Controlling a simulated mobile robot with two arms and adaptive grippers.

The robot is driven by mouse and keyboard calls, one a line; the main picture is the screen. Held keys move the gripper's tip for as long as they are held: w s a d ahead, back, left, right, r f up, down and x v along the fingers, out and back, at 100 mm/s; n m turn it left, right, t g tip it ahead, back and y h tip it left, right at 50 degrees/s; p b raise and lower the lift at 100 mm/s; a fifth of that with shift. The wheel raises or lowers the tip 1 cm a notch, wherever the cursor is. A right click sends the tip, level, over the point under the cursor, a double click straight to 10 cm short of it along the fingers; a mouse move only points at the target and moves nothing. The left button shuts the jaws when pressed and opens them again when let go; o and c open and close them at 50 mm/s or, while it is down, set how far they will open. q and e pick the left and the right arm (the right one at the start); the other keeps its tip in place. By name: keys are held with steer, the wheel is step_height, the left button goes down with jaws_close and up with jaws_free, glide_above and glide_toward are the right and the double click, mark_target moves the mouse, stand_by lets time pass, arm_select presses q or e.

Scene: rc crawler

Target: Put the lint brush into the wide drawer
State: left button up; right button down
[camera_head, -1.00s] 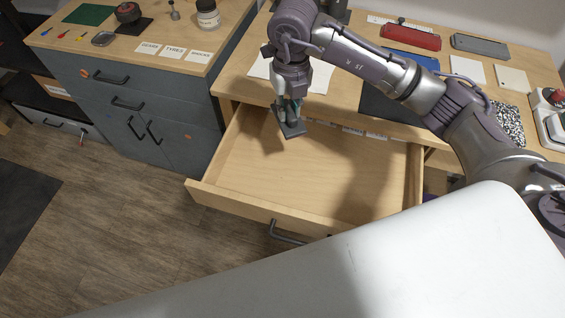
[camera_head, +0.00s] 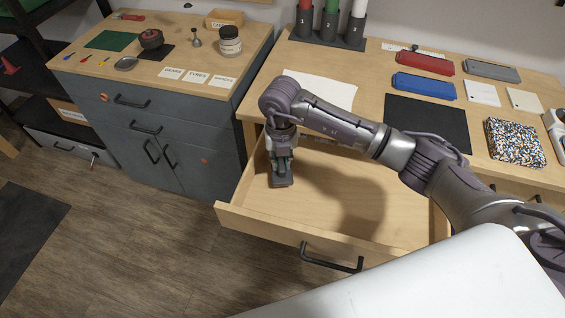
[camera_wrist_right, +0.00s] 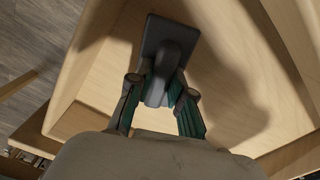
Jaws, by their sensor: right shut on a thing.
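The wide drawer (camera_head: 395,222) is pulled out from under the wooden desk, and its light wood floor is bare apart from shadow. My right gripper (camera_head: 281,173) is over the left part of the drawer, pointing down. In the right wrist view my right gripper (camera_wrist_right: 160,100) is shut on the dark grey lint brush (camera_wrist_right: 170,55). The lint brush also shows in the head view (camera_head: 283,183), low within the drawer's outline. Whether it touches the drawer floor I cannot tell. My left gripper is in neither view.
The drawer's front has a black handle (camera_head: 331,262). On the desk are a black mat (camera_head: 428,122), a blue case (camera_head: 424,86), a red case (camera_head: 424,62) and a speckled block (camera_head: 514,142). A grey cabinet (camera_head: 190,125) stands at the left.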

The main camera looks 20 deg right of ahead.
mark_target(281, 161)
steer(key=shift+f, duration=0.9)
steer(key=shift+f, duration=0.1)
steer(key=c, duration=1.1)
jaws_free()
steer(key=shift+o, duration=0.2)
steer(key=shift+r, duration=0.3)
step_height(281, 161, up, 12)
steer(key=b, duration=0.1)
steer(key=shift+f, duration=0.15)
